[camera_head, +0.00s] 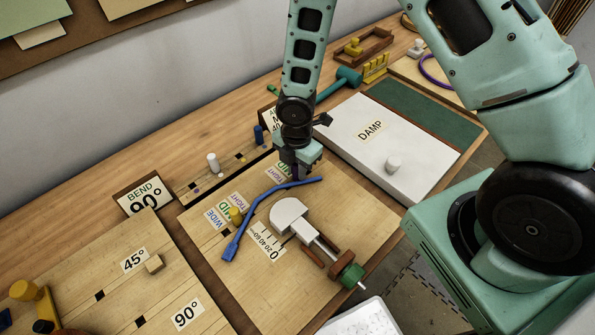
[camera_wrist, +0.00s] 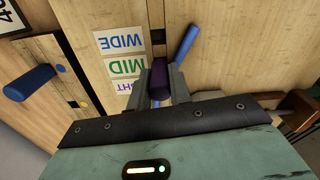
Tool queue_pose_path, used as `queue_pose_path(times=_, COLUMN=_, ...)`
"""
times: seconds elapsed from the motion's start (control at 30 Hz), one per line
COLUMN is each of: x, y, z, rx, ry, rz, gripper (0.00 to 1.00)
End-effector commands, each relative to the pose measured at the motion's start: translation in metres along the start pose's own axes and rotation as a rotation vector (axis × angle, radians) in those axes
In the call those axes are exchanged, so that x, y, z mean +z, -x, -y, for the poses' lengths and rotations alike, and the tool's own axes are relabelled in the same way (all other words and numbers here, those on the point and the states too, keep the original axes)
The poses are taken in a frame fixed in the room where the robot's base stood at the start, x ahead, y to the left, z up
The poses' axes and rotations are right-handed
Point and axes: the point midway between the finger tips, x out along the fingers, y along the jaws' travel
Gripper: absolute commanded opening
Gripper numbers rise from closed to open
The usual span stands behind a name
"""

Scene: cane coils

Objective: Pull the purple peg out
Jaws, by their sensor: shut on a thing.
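The purple peg (camera_wrist: 160,78) is between the fingers of my gripper (camera_wrist: 160,92) in the wrist view, with the fingers closed on its sides. In the head view my gripper (camera_head: 296,168) points down at the upper part of the middle wooden board (camera_head: 340,215), beside a TIGHT label (camera_head: 275,174). Only a small dark purple bit of the peg (camera_head: 296,173) shows there under the fingers. Its lower end is hidden, so I cannot tell whether it still sits in a hole.
A blue cane (camera_head: 250,215) lies curved on the board close to my gripper. A white former and a green-handled clamp (camera_head: 350,274) stand in front. The white DAMP box (camera_head: 350,140) is behind right. A peg rack (camera_head: 195,183) is behind left.

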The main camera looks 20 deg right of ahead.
Motion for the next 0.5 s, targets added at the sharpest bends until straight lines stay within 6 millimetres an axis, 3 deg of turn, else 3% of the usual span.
queue_pose_path(times=0.5, x=0.0, y=0.027, z=0.0, rx=0.001, ry=0.0, rz=0.0, gripper=0.0)
